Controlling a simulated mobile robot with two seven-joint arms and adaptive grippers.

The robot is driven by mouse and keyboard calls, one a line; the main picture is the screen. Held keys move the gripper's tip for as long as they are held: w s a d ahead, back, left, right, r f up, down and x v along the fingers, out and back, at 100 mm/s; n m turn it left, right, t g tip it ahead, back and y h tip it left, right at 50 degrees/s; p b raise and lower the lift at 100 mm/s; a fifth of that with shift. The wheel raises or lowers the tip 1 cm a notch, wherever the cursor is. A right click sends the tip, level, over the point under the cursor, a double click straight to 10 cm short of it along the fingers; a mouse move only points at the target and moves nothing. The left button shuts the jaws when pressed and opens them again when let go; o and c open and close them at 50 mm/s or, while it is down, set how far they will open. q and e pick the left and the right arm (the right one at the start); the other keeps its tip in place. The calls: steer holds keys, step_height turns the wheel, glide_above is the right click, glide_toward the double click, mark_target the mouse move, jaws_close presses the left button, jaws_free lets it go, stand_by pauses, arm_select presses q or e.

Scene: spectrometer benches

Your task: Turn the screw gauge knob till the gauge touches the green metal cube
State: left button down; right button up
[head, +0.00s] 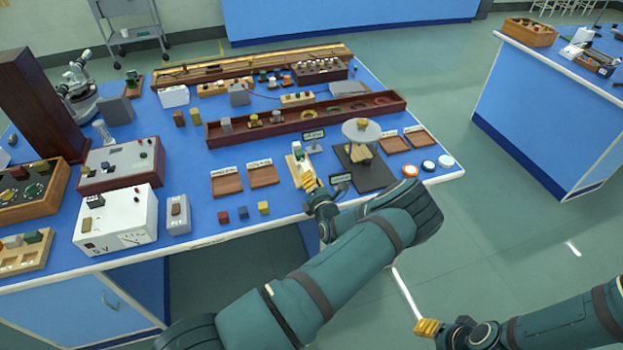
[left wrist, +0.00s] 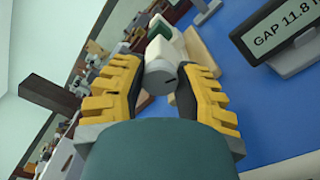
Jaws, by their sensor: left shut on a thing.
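The white screw gauge knob (left wrist: 160,76) sits between the yellow fingers of my left gripper (left wrist: 155,88) in the left wrist view. The fingers are closed on its sides. Beyond it is a green block (left wrist: 170,36), which looks like the green cube, on a pale wooden base (left wrist: 203,50). Whether the gauge touches the cube cannot be told. A dark display (left wrist: 285,35) reads "GAP 11.8", its end cut off. In the head view my left gripper (head: 306,180) is at the gauge, near the bench's front edge. My right gripper (head: 427,327) is low at right, away from the bench; its opening is unclear.
Right of the gauge, a round pale plate (head: 362,131) stands above a dark mat (head: 375,179). Small coloured cubes (head: 243,213) and two wooden trays (head: 263,175) lie to the left. A long dark red tray (head: 310,117) lies behind. Floor is clear right of the bench.

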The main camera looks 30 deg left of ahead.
arm_select(q)
steer(key=m, duration=0.3)
steer(key=shift+w+r+m, duration=0.15)
steer(key=shift+m, duration=0.25)
steer(key=m, duration=0.3)
steer(key=shift+m+p, duration=0.3)
steer(key=shift+p, duration=0.1)
steer(key=m, duration=0.6)
steer(key=shift+m, duration=0.4)
steer(key=shift+d+f, duration=0.1)
steer(key=shift+f, duration=0.2)
steer(key=c, duration=0.6)
jaws_free()
steer(key=v, duration=1.2)
